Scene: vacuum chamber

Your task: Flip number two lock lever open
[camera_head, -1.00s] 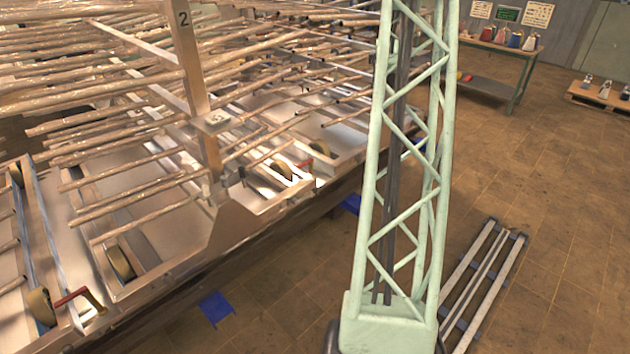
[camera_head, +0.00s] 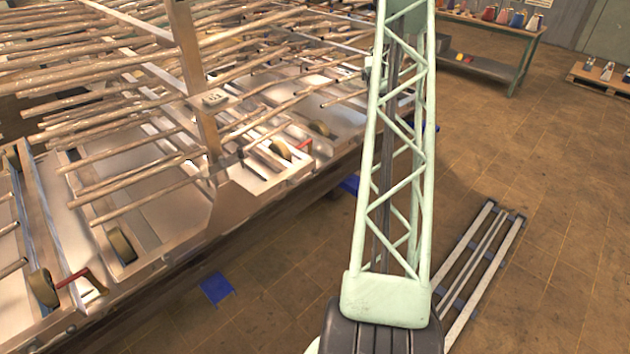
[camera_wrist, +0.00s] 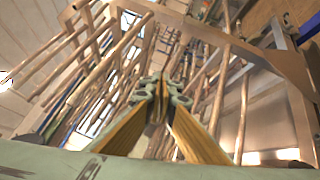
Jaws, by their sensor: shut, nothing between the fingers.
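A red-handled lever (camera_head: 72,280) sits at the near left corner of the metal rack frame. Another red-handled lever (camera_head: 305,147) sits further along the frame's near side, right of the upright post (camera_head: 187,70). Both are small in the head view, and I cannot tell their exact lock state or which is number two. My gripper (camera_wrist: 160,88) shows in the wrist view with its fingers together and empty, pointing toward the rods and beams of the rack. It is not visible in the head view. No lever is clear in the wrist view.
Many long rods (camera_head: 110,120) stick out above the rack's tray-like base. My green lattice mast stands right of the rack. Metal rails (camera_head: 480,265) lie on the open tiled floor (camera_head: 560,230). A workbench (camera_head: 490,40) and a pallet (camera_head: 600,78) are at the back right.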

